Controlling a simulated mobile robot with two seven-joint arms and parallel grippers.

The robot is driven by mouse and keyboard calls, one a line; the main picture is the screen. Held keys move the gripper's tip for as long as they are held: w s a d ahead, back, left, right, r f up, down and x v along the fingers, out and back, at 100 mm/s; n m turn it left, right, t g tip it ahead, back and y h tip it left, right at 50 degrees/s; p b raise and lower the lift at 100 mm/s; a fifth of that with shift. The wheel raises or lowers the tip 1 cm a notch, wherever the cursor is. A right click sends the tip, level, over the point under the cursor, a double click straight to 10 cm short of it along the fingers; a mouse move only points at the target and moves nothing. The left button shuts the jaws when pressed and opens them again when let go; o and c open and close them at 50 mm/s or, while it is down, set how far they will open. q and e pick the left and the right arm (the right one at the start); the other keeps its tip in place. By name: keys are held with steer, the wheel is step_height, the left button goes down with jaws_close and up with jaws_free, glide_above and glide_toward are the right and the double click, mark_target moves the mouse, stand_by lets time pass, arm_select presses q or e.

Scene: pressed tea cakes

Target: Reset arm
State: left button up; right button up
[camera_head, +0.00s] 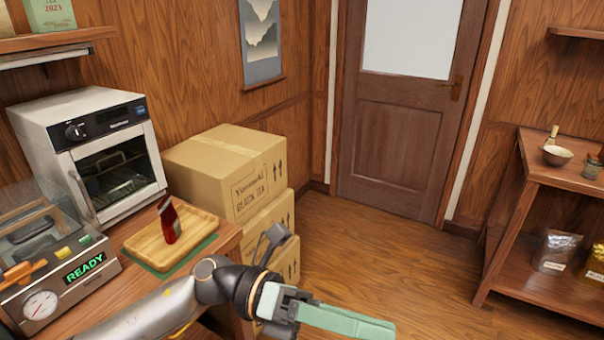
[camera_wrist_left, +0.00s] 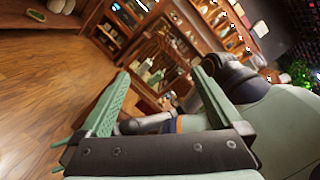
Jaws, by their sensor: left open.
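My left arm comes in from the bottom left in the head view. Its gripper (camera_head: 345,321) has green fingers and points right, out over the floor past the table's edge. In the left wrist view the two green fingers (camera_wrist_left: 165,100) stand wide apart. I see nothing held between them; behind them are shelves and parts of my own body. My right gripper cannot be made out in either view.
A wooden table (camera_head: 140,280) bears a white oven (camera_head: 95,150), a sealing machine (camera_head: 60,280) reading READY, and a wooden tray (camera_head: 200,229) with a red packet (camera_head: 168,220). Cardboard boxes (camera_head: 225,170) are stacked behind. A shelf (camera_head: 545,195) stands right; the floor (camera_head: 400,250) between is clear.

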arm_select(q)
steer(key=w+a+n+t+h+p, duration=0.1)
steer(key=w+a+n+t+h, duration=0.1)
steer(key=w+n+t, duration=0.5)
steer(key=w+a+n+t+h, duration=0.2)
steer(key=n+t, duration=0.7)
steer(key=n, duration=0.3)
steer(key=w+a+f+n+t+y+p, duration=0.1)
steer(key=w+a+f+n+t+y, duration=0.1)
steer(key=a+f+n+t+y, duration=0.45)
steer(key=w+a+f+n+t+y+p, duration=0.15)
steer(key=f+n+y, duration=0.3)
steer(key=n, duration=0.45)
steer(key=s+a+f+n+g+y, duration=0.2)
steer(key=s+a+f+n, duration=0.1)
steer(key=f, duration=0.5)
steer(key=s+a+f+n+g+y, duration=0.3)
steer(key=s+a+f+n, duration=0.1)
steer(key=s+f, duration=0.3)
steer(key=s+a+f+n+g+y, duration=0.2)
steer(key=s+a+f+n, duration=0.2)
steer(key=f, duration=0.5)
steer(key=shift+s+a+f+y, duration=0.25)
steer(key=shift+s+a+y, duration=0.15)
steer(key=shift+s+a, duration=0.1)
